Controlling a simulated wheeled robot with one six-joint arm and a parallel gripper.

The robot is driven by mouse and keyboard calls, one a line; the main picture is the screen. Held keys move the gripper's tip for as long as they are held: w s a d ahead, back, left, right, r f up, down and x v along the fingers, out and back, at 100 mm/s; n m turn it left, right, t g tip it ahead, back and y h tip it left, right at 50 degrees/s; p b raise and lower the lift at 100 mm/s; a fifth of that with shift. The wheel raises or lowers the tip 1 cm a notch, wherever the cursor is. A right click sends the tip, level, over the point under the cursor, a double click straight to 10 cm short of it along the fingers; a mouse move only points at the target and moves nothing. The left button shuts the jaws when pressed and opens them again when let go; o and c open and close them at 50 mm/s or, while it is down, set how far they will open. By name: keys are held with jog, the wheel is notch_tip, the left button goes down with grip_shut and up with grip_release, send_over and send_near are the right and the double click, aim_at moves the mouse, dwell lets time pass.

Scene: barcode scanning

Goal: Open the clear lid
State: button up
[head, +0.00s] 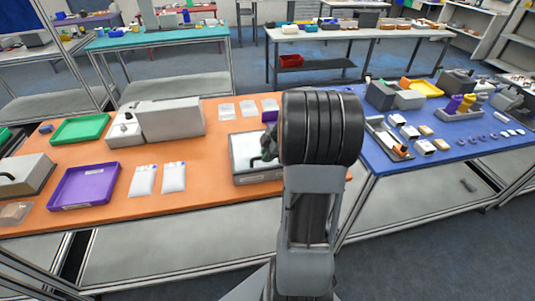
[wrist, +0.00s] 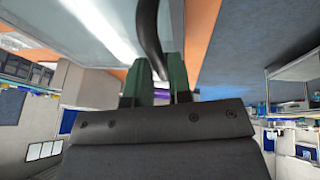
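The clear lid (head: 246,148) covers a grey box (head: 258,178) on the orange table and looks flat and closed. My gripper (head: 268,148) is at the lid's right part, largely hidden by my dark wrist in the head view. In the wrist view, the green fingers of my gripper (wrist: 160,82) stand on both sides of a dark curved handle (wrist: 148,30) with hardly any gap, so it looks shut on the handle. The lid (wrist: 95,28) fills the upper left there, with a bright reflection. The fingertip contact is partly hidden.
The orange table (head: 215,185) also holds a purple tray (head: 84,186), a green tray (head: 80,129), a grey machine (head: 170,120) and white packets (head: 173,177). A blue table (head: 440,165) with many small items adjoins at right.

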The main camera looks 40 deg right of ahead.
grip_shut()
